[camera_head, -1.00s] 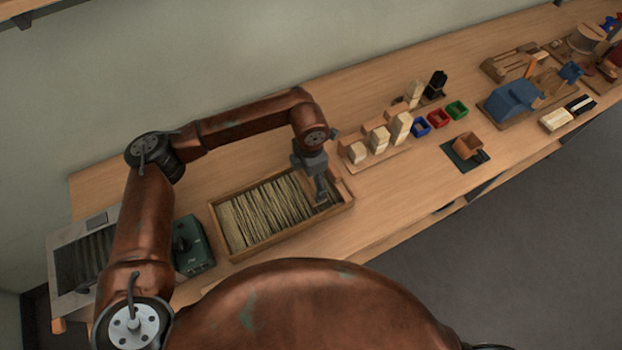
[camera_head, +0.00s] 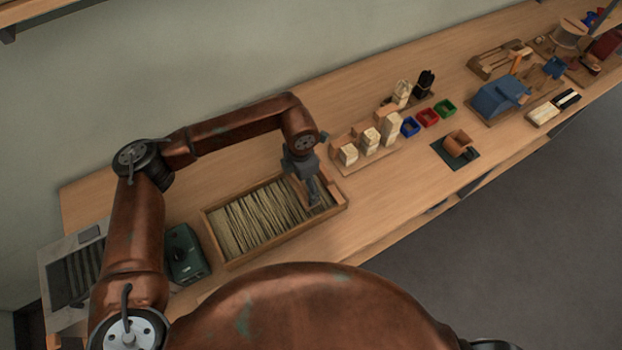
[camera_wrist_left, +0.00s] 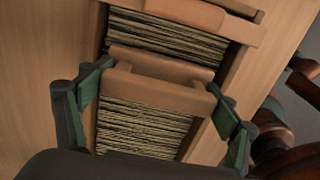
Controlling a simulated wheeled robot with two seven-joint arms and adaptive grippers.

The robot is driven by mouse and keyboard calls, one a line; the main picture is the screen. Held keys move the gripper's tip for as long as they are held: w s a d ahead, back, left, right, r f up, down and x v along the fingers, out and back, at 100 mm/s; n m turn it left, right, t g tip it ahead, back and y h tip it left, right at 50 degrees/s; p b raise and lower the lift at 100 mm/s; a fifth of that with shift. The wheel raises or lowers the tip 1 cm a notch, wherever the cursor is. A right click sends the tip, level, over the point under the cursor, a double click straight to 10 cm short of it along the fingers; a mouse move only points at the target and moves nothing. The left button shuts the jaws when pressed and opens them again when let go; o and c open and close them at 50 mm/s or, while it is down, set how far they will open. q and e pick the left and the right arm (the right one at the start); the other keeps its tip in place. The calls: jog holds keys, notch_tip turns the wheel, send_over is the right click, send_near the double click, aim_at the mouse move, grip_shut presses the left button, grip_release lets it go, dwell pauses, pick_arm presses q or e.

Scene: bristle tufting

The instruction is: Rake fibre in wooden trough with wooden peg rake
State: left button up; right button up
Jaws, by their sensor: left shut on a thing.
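The wooden trough (camera_head: 225,262) lies on the bench in front of me, with pale, stringy fibre (camera_head: 250,220) in ridges across its floor. My left gripper (camera_head: 314,197) reaches down into the right end of the trough. In the left wrist view, my left gripper (camera_wrist_left: 160,98) has its green-padded fingers on either side of the wooden rake (camera_wrist_left: 160,88) and is shut on it. The rake spans the trough, with fibre (camera_wrist_left: 145,128) showing on both sides of it. Its pegs are hidden. My right gripper is in neither view.
A green box with a knob (camera_head: 186,254) stands just left of the trough. A stepped wooden stand with pale blocks (camera_head: 368,143) stands beyond its right end. Small blue, red and green bins (camera_head: 428,117) sit farther right. The bench front right of the trough is clear.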

pick_arm(q)
jog(key=s+a+p, duration=0.1)
jog(key=s+a, duration=0.1)
jog(key=a, duration=0.1)
jog(key=s+a, duration=0.2)
jog(key=a, duration=0.1)
jog(key=s+a+p, duration=0.1)
jog(key=s+a, duration=0.1)
jog(key=a, duration=0.2)
jog(key=shift+p, duration=0.3)
jog(key=s+a, duration=0.2)
jog(key=a, duration=0.2)
jog(key=s+a, duration=0.2)
jog(key=a, duration=0.1)
jog(key=s+a+p, duration=0.1)
jog(key=s+a, duration=0.2)
jog(key=a, duration=0.1)
jog(key=shift+s+a, duration=0.1)
jog(key=shift+a, duration=0.2)
jog(key=shift+s+a, duration=0.2)
jog(key=shift+a, duration=0.1)
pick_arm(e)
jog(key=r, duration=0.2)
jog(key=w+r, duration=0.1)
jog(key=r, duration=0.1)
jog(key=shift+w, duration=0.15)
